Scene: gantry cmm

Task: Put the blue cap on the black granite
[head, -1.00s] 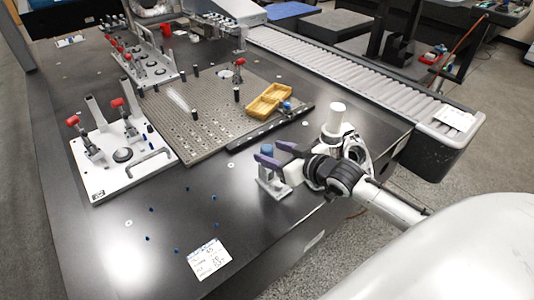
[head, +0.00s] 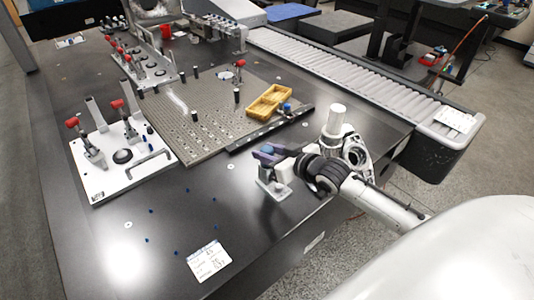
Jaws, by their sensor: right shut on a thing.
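The blue cap (head: 267,149) is between the dark fingers of my right gripper (head: 267,155), near the front right of the table. The gripper is shut on it, and the fingers hide most of it. It is over a small grey stand (head: 271,186); I cannot tell whether the cap still touches the stand. The black granite (head: 180,214) is the broad dark table surface, with bare areas at the front and left. My left gripper is not in view.
A perforated plate (head: 205,130) with pins and a yellow tray (head: 269,101) lies behind the gripper. A white fixture plate (head: 118,160) with red-tipped clamps is at left. A paper label (head: 209,261) lies at the front. A roller conveyor (head: 340,75) runs along the right.

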